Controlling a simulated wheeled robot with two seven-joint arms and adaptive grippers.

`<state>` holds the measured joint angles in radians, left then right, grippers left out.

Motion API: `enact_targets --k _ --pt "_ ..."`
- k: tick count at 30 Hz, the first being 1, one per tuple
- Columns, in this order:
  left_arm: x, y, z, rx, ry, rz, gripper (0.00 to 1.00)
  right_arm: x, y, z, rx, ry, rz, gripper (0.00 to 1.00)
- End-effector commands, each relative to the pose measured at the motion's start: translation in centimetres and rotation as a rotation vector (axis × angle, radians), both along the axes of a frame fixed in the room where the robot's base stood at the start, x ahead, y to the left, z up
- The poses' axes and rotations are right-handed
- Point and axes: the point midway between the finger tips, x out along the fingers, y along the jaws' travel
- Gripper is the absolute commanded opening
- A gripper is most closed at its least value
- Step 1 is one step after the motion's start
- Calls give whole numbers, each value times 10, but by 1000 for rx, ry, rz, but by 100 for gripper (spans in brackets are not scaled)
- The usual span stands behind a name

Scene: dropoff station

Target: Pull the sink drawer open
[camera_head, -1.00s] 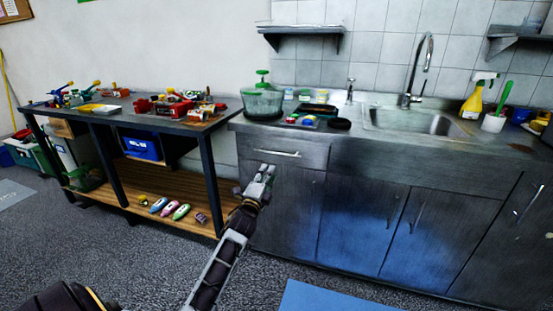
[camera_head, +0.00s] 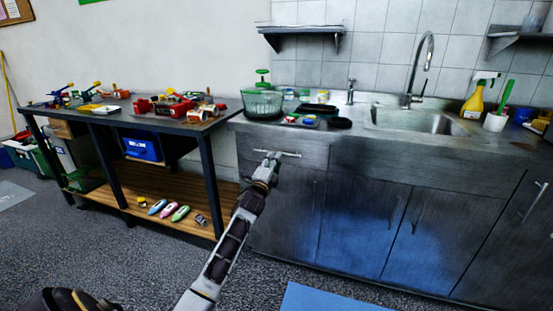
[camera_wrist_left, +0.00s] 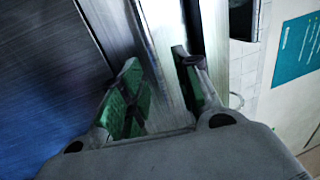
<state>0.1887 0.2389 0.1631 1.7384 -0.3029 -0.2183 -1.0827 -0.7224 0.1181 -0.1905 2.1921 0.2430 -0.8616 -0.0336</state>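The sink drawer (camera_head: 310,159) is the grey metal front at the left end of the sink counter, and it looks closed, flush with the cabinet. Its horizontal bar handle (camera_head: 291,154) shows just right of my fingertips. My left gripper (camera_head: 270,157) is at the handle's left end. In the left wrist view its two green-padded fingers (camera_wrist_left: 160,90) stand apart, with the bright metal handle bar (camera_wrist_left: 163,60) running between them. The gripper looks open around the bar; whether either pad touches it I cannot tell. My right gripper is not in view.
A workbench (camera_head: 222,118) with toys stands left of the counter, close beside my left arm. A green-lidded bowl (camera_head: 263,100) and small items sit on the counter above the drawer. The sink (camera_head: 415,121) is further right. Open floor lies in front of the cabinets.

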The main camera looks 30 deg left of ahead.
Motion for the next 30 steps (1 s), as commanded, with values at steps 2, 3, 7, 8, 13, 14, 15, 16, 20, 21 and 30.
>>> enact_targets --k 2,3,7,8,13,14,15,16,20,21,30 --pt "6 2 1 0 -1 0 32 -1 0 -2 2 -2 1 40" --pt "9 3 2 0 -1 1 32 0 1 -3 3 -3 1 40" --pt "18 5 3 1 -1 1 32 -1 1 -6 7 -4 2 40" --pt "20 5 4 1 -1 0 32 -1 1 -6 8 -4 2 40" --pt "29 7 6 1 -1 0 32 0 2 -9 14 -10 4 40" --pt "31 7 6 1 -1 0 32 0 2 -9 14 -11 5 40" --pt "32 8 7 1 0 0 32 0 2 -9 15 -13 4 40" --pt "33 8 7 0 0 0 32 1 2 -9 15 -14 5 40" --pt "36 9 7 0 0 0 32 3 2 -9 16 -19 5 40" --pt "36 9 8 0 0 0 32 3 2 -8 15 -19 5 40" --pt "37 9 8 0 0 0 31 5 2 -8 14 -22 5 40"
